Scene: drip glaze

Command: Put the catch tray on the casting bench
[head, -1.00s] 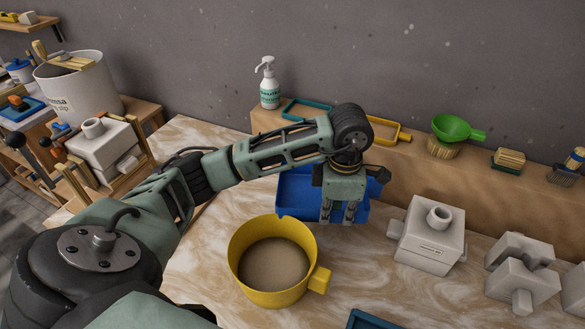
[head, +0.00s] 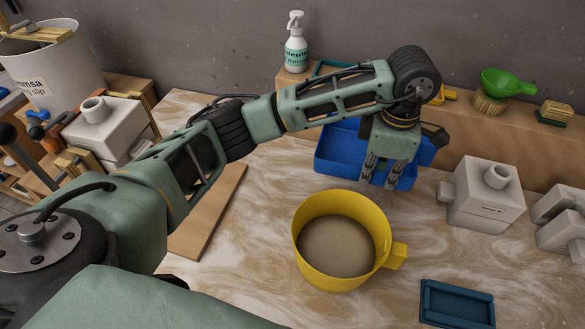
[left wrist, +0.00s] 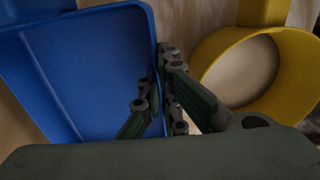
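A blue tray (head: 340,150) is on the marbled wood bench top (head: 255,215), near the low ledge at the back; I cannot tell whether its underside touches the wood. My left gripper (head: 388,182) is at the tray's near wall. In the left wrist view the blue tray (left wrist: 85,70) fills the left side. There the left gripper's fingers (left wrist: 163,85) come together on either side of the tray's wall and look shut on it. My right gripper is out of view.
A yellow handled pot (head: 342,245) with tan contents stands just in front of the tray. White block moulds (head: 485,195) stand to the right. A dark teal tray (head: 455,303) lies at the front. A spray bottle (head: 296,45) and green funnel (head: 505,82) are on the back ledge.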

